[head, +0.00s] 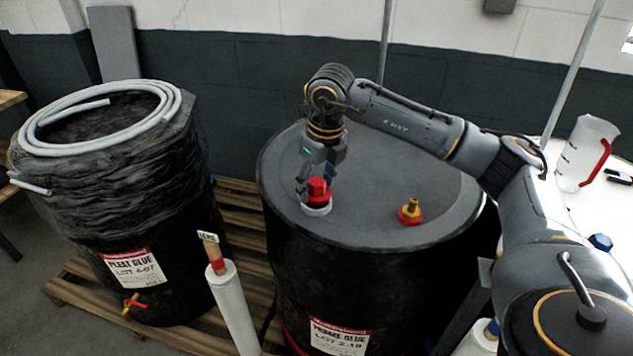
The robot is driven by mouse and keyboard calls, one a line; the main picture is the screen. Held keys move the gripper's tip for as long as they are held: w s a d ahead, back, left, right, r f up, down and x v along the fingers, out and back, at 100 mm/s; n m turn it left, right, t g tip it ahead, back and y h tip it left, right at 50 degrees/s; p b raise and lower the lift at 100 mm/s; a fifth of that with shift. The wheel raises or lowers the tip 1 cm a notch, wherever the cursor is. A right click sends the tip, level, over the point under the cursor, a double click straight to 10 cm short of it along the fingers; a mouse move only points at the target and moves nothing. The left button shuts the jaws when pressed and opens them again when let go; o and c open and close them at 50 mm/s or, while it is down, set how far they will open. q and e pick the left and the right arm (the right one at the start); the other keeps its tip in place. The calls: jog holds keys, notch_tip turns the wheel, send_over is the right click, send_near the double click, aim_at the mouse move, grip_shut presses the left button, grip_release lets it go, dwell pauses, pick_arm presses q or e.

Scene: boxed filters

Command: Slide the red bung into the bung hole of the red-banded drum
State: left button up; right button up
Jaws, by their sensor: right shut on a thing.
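The red bung (318,186) is at the front left of the top of the middle dark drum (380,170). A strip of red shows low on this drum's side. My right gripper (317,180) points down and is shut on the bung. A pale ring (317,208) sits on the drum top just below the bung. The bung covers the ring's middle, so I cannot tell whether it is in the hole or just above it. My left gripper is not in view.
A brass fitting with a red base (410,212) stands on the same drum top, to the right. A wrapped drum with a coiled hose (50,118) stands left on the pallet (240,215). A white roll (232,305) stands in front. A clear jug (585,150) is at right.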

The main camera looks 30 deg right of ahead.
aim_at(323, 185)
jog(key=shift+f+b, duration=0.75)
jog(key=shift+f, duration=0.3)
jog(key=o, duration=1.2)
jog(key=shift+r, duration=0.15)
jog(key=r, duration=0.4)
jog(key=s+r, duration=0.1)
jog(key=r, duration=0.6)
jog(key=shift+s+d+r, duration=0.15)
jog(key=shift+s+r, duration=0.2)
jog(key=shift+s, duration=0.05)
jog(key=shift+f, duration=0.1)
